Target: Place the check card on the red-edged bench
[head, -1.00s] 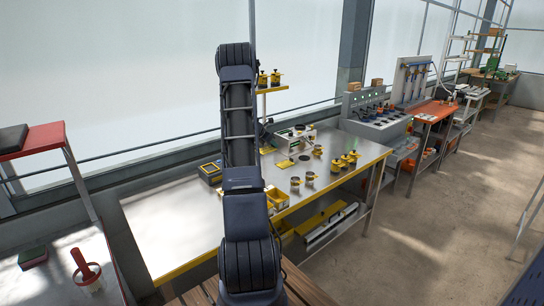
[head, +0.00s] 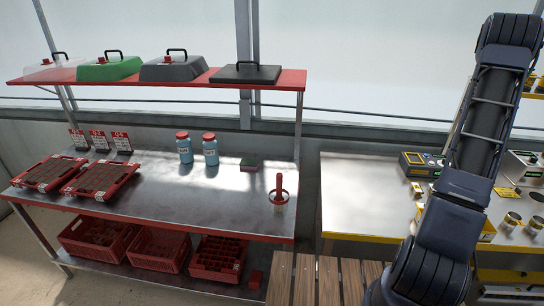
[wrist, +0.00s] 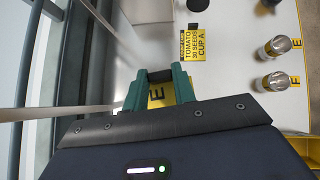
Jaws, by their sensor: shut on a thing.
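The red-edged bench (head: 226,196) fills the left of the head view, with a bare metal top and a red front edge. My gripper (wrist: 161,75) has green fingers in the wrist view, closed on a thin dark thing seen nearly edge-on between the fingertips. I cannot read it, so I cannot tell from its face whether it is the check card. My gripper is above the yellow-edged bench (head: 360,195), right of the red-edged bench; its fingers are not visible in the head view. A yellow card marked "TOMATO 30 SEEDS CUP A" (wrist: 193,46) shows just beyond the fingertips.
The middle front is clear.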

